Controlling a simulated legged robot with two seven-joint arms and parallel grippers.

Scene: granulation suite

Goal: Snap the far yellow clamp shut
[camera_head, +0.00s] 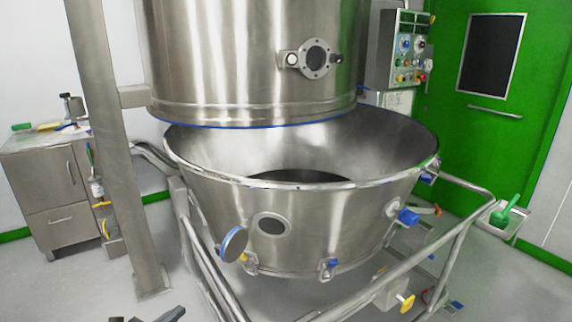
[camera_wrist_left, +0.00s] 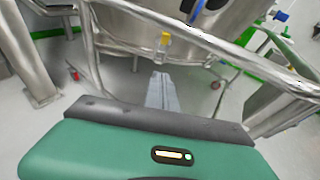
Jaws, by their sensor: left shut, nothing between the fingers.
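A small yellow part (camera_head: 244,258) shows low on the left of the steel bowl (camera_head: 330,225), beside a round blue-faced port cover. A yellow knob (camera_head: 407,302) shows at the lower right, under the bowl by the trolley frame. I cannot tell which, if either, is the far clamp, or whether a clamp is open. My left gripper (camera_head: 170,315) is at the bottom edge, below and in front of the bowl, touching nothing visible. Its fingers (camera_wrist_left: 163,92) are together and empty. My right gripper is out of view.
The tubular trolley frame (camera_head: 455,240) surrounds the bowl and lies between my left gripper and it. A steel post (camera_head: 115,150) and cabinet (camera_head: 50,190) stand left. A control box (camera_head: 400,50) and green door (camera_head: 540,130) are behind right. Floor at lower left is clear.

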